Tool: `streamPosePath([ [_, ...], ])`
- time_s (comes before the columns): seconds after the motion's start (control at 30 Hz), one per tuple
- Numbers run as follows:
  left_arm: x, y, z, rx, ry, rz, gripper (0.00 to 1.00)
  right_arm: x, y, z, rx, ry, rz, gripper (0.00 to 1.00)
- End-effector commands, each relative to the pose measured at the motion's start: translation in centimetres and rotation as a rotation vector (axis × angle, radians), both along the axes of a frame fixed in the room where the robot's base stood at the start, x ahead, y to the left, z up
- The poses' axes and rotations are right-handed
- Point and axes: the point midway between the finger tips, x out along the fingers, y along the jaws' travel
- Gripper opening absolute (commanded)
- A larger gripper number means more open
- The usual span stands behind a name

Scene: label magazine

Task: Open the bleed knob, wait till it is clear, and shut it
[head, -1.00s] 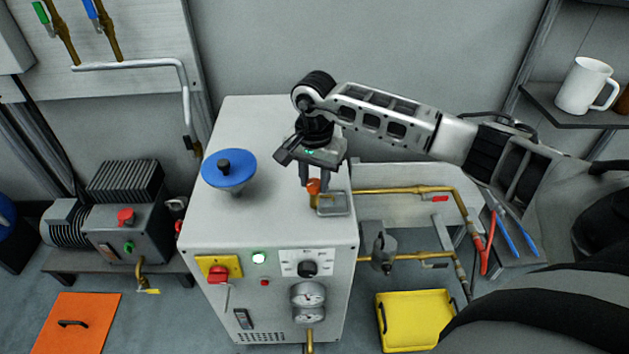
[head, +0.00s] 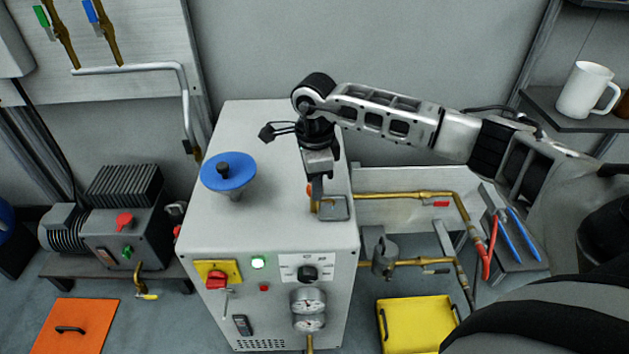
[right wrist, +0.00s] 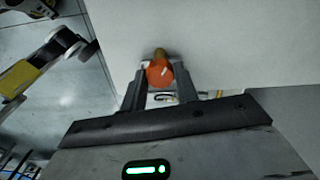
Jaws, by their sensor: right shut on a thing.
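The bleed knob is a small orange-red knob (head: 310,189) on a brass fitting (head: 326,208), beside a small grey tray (head: 336,211) on top of the white cabinet. My right gripper (head: 315,190) points down over it and is shut on the knob, hiding most of it in the head view. In the right wrist view the orange knob (right wrist: 159,73) sits between the two fingertips (right wrist: 160,68). My left gripper is not in view. I cannot tell from these frames whether fluid is running from the fitting or how it looks.
A blue handwheel (head: 229,172) stands on the cabinet top (head: 270,130), left of my gripper. Brass pipes (head: 410,195) run right. A yellow tray (head: 417,322) lies on the floor.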

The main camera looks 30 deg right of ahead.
Motion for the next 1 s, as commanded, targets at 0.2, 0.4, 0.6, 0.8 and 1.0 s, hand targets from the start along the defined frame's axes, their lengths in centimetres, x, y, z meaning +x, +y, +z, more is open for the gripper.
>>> streamPosePath([
  [0.2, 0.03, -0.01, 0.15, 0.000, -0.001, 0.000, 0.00, 0.08, -0.17, 0.17, -0.004, -0.003, -0.210, 0.07],
  [0.4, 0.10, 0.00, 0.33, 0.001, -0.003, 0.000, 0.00, 0.09, -0.18, 0.20, -0.004, -0.003, -0.400, 0.07],
  [0.6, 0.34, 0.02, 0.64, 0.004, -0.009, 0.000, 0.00, 0.08, -0.18, 0.22, -0.004, -0.002, -0.589, 0.07],
  [0.8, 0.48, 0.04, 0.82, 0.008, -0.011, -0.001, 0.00, 0.08, -0.19, 0.24, -0.003, -0.003, -0.766, 0.07],
  [1.0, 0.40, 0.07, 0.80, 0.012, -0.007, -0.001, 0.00, 0.10, -0.20, 0.25, -0.003, -0.003, -0.910, 0.07],
])
